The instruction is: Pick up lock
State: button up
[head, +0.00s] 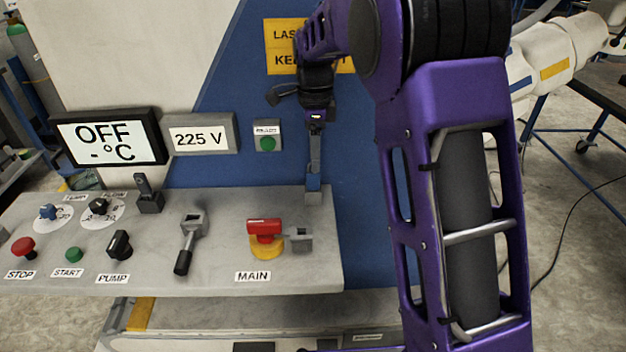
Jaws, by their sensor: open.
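A red and yellow MAIN switch (265,238) sits on the grey control panel. A small grey metal piece (299,238), which looks like the lock, sits at the switch's right side and seems to touch it. My gripper (313,193) points down above the panel's back right part, above and behind the lock in the picture. It is open and seen nearly edge-on, so one finger mostly hides the other. Nothing shows between the fingers. The gap between the fingertips and the panel is hard to judge.
A grey lever with a black handle (187,243) stands left of the switch. Knobs and buttons, including the PUMP switch (119,245), fill the panel's left. A blue wall with a green button (267,143) rises behind. The panel's right edge lies just past the lock.

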aim_at(313, 177)
jog(key=shift+w+a+f, duration=0.1)
jog(key=shift+a+f, duration=0.05)
jog(key=shift+f, duration=3.45)
grip_shut()
